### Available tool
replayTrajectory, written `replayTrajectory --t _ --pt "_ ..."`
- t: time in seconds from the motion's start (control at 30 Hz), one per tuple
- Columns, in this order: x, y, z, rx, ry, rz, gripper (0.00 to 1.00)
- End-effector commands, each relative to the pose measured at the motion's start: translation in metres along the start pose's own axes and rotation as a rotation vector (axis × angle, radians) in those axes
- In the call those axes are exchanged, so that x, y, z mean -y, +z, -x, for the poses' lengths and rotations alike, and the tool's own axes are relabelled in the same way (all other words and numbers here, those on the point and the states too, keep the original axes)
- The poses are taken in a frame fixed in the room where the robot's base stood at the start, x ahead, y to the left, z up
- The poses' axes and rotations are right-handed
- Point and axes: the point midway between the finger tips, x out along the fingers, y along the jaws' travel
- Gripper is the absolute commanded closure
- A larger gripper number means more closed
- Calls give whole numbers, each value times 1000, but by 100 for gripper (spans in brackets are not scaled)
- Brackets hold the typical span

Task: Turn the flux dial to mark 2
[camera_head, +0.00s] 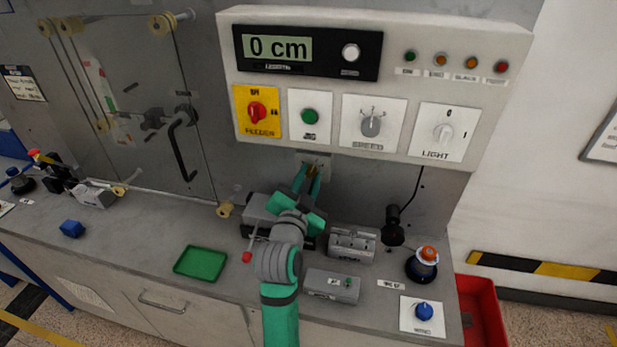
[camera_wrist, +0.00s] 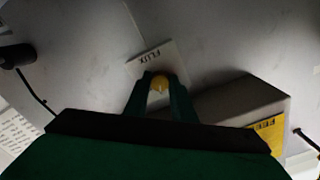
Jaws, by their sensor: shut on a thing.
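The flux dial (camera_wrist: 160,80) is a round yellow knob on a pale plate (camera_wrist: 152,58) lettered FLUX, upside down in the wrist view. My gripper (camera_wrist: 159,92) is shut on the dial, with one green finger on each side of it. In the head view my gripper (camera_head: 312,172) reaches up to the small plate (camera_head: 322,160) on the wall below the control box, and the dial is mostly hidden between the fingers. The scale marks and the dial's setting cannot be made out.
The control box (camera_head: 400,85) with the feeder, speed and light switches overhangs just above my gripper. Below are a grey vise-like block (camera_head: 352,244), a green tray (camera_head: 201,263), a black lamp (camera_head: 392,232) and an orange-topped button (camera_head: 428,254).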

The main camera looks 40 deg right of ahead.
Motion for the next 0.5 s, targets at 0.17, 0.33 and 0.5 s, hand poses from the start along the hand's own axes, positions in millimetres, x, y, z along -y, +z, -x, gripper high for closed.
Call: replayTrajectory --t 0.17,0.33,0.5 --pt "0 0 0 -1 0 1 65" --pt "0 0 0 0 0 1 58" --pt "0 0 1 0 0 1 58"
